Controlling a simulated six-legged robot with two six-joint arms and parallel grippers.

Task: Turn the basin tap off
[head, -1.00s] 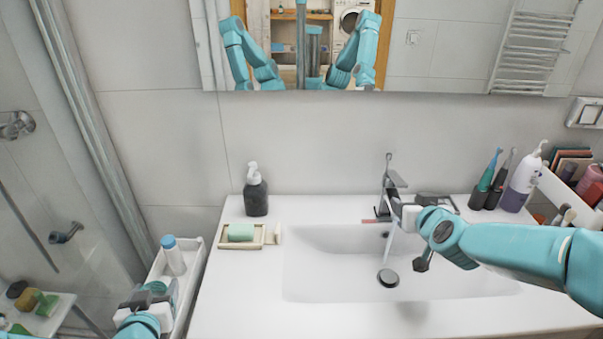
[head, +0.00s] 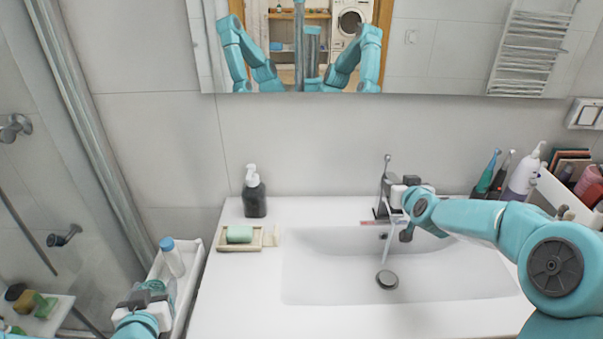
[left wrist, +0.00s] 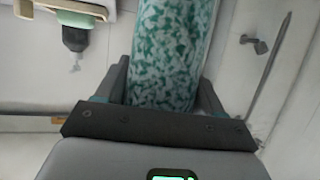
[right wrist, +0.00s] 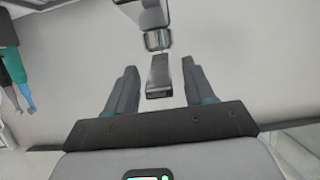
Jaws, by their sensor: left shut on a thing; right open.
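The chrome basin tap (head: 384,187) stands at the back of the white basin (head: 310,285), and a stream of water (head: 388,240) runs from it to the drain. My right gripper (head: 395,196) is at the tap and hides part of it. In the right wrist view the tap's metal handle (right wrist: 160,78) lies between the open fingers of my right gripper (right wrist: 158,90), with gaps on both sides. My left gripper (head: 147,292) is low at the left. In the left wrist view it is shut on a green and white mottled object (left wrist: 173,55).
A dark soap dispenser (head: 254,192) and a soap dish (head: 257,241) stand left of the basin. Toothbrushes and a pump bottle (head: 525,172) stand at the right, behind my right arm. A white tray (head: 192,285) holds a blue-capped bottle (head: 172,257).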

